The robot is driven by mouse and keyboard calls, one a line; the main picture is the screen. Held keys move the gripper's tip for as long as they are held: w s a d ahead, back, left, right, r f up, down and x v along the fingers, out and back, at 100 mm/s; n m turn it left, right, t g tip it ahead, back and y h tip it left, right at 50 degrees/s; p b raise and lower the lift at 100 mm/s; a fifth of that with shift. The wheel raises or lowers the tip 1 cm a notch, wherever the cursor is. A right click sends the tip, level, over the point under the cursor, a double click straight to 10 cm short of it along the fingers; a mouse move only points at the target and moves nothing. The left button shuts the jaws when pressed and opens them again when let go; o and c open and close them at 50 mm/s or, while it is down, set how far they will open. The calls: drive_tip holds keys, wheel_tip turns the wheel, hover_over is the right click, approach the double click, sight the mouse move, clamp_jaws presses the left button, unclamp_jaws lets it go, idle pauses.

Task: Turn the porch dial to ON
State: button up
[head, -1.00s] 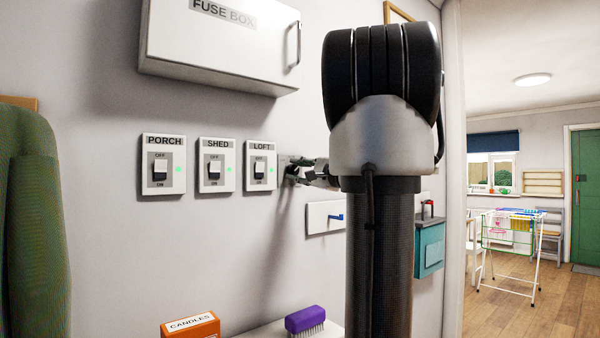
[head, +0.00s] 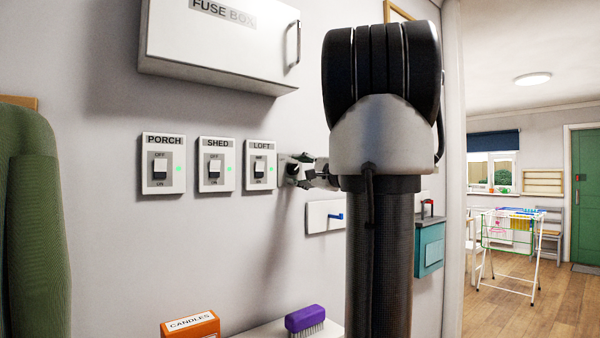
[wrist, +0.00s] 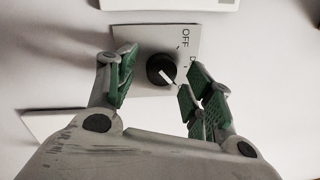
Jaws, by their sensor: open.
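In the wrist view a black round dial knob (wrist: 160,69) with a white pointer sits on a pale plate (wrist: 155,37). The plate reads OFF, and a second label is partly hidden by a finger. The pointer slants to the lower right, away from OFF. My gripper (wrist: 160,84) is open, with one green-padded finger on each side of the knob; contact is not clear. In the head view my gripper (head: 305,171) is at the wall just right of LOFT, mostly hiding the dial plate. The plate marked PORCH (head: 163,142) carries a rocker switch, not a dial, with a green light.
SHED (head: 216,143) and LOFT (head: 261,144) switch plates stand beside PORCH. The fuse box (head: 220,45) is above. Below are a plate with a blue lever (head: 325,225), an orange CANDLES box (head: 190,326) and a purple brush (head: 305,319). A green garment (head: 35,210) hangs left.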

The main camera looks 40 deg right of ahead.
drive_tip(key=s+f, duration=0.1)
drive_tip(key=s, duration=1.1)
drive_tip(key=shift+d, duration=0.4)
